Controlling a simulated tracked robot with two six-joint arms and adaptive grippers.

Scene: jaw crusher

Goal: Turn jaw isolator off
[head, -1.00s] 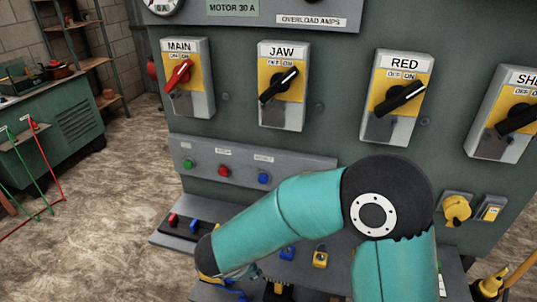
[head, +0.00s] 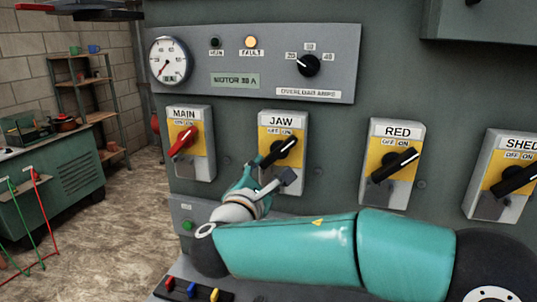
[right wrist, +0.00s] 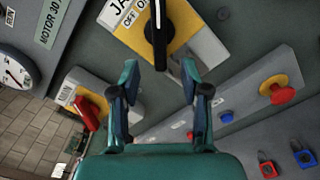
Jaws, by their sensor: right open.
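The jaw isolator (head: 270,120) is a grey box with a yellow plate, labelled JAW, on the green panel. Its black rotary handle (head: 287,146) slants, with its white-marked end up to the right, toward ON. My right gripper (head: 269,175) is open just below and in front of the handle. In the right wrist view, the two fingers (right wrist: 160,75) stand apart, and the black handle (right wrist: 157,38) lies ahead, its near end lined up with the gap. My left gripper is not in view.
The MAIN isolator (head: 184,157) with a red handle is to the left; the RED (head: 378,187) and SHED (head: 488,201) isolators are to the right. A motor panel (head: 330,75) with a gauge and a lit amber FAULT lamp (head: 250,42) is above. Push buttons (right wrist: 227,117) sit below.

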